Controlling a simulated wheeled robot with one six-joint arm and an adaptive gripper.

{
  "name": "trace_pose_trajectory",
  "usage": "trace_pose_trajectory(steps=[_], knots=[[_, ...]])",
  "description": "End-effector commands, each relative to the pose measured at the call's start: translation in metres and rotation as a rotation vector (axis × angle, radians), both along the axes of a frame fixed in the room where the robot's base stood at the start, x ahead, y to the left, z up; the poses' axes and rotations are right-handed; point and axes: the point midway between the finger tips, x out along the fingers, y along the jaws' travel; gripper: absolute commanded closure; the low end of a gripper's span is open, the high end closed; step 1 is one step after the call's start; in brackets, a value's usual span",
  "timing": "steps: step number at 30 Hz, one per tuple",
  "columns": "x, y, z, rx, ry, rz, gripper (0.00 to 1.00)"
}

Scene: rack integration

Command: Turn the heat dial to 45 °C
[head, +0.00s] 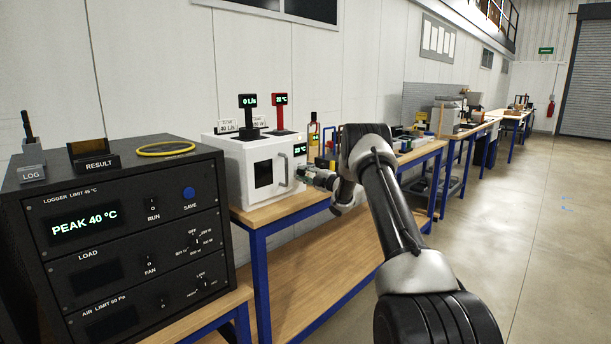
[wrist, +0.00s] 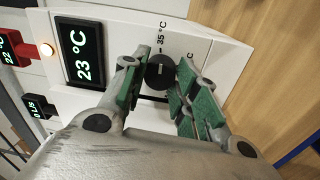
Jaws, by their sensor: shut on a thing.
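The heat dial (wrist: 160,72) is a small black knob with a light pointer mark, on the front of a white heating box (head: 228,160). My gripper (wrist: 157,76) has its green-padded fingers on both sides of the dial and is shut on it. In the wrist view, a "35 °C" label stands beside the dial and another label is partly hidden. In the head view my gripper (head: 318,178) is at the box's right front, and the dial is hidden.
The box has a door handle (head: 283,170) just left of my gripper. Two small readouts, black (head: 248,101) and red (head: 281,100), stand on top. A black logger rack (head: 120,230) showing PEAK 40 °C stands at left. Open floor (head: 530,220) lies at right.

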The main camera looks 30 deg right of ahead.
Motion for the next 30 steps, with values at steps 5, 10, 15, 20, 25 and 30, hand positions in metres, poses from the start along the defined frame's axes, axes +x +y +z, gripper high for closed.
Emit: trace_pose_trajectory(steps=[5, 10, 15, 20, 25, 30], knots=[[-0.0005, 0.0002, -0.0015, 0.156, 0.059, -0.001, 0.94], [-0.0007, 0.0006, -0.0013, 0.308, 0.115, -0.001, 0.94], [-0.0007, 0.0008, -0.0010, 0.459, 0.169, -0.001, 0.94], [-0.0006, 0.0007, -0.0007, 0.601, 0.221, -0.001, 0.95], [-0.0007, 0.0008, -0.0003, 0.753, 0.275, -0.001, 0.95], [-0.0008, 0.0009, -0.0004, 0.905, 0.331, -0.001, 0.95]])
